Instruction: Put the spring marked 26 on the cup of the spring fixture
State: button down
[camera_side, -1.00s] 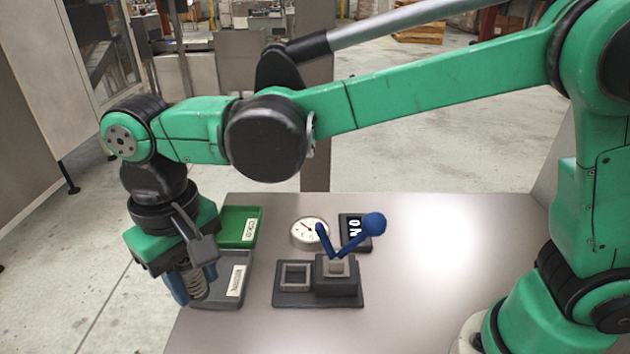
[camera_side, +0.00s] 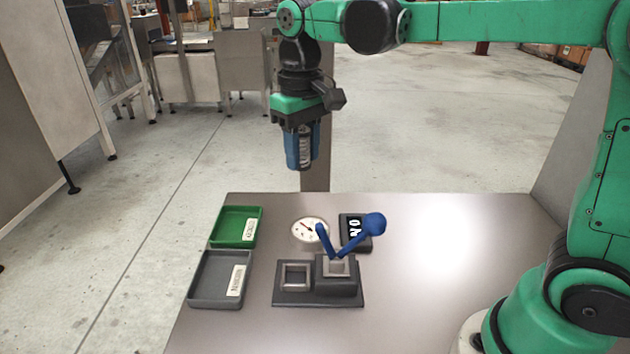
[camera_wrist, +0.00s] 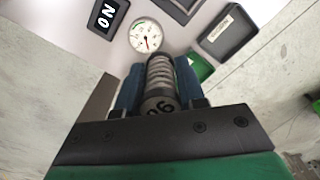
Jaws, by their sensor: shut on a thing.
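My gripper (camera_side: 303,162) is shut on a coil spring (camera_side: 304,147) and holds it upright, high above the back of the table. The spring fixture (camera_side: 318,300) stands on the table, below and in front of my gripper. It has a square grey-rimmed cup (camera_side: 295,263) at left and a raised dark block with a grey square top at right.
A round dial (camera_side: 309,229) and a black sign (camera_side: 355,232) with white characters lie behind the fixture. A green tray (camera_side: 217,245) and a grey tray (camera_side: 192,296), both labelled and seemingly empty, are at the left.

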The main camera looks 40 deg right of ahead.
jog(key=d, duration=0.3)
notch_tip(320, 180, up, 2)
jog(key=n, duration=0.2)
send_over(221, 348)
jog(key=shift+f, duration=0.1)
notch_tip(221, 348, down, 19)
jog(key=shift+f, duration=0.2)
jog(key=shift+f, duration=0.15)
jog(key=c, duration=0.5)
grip_release()
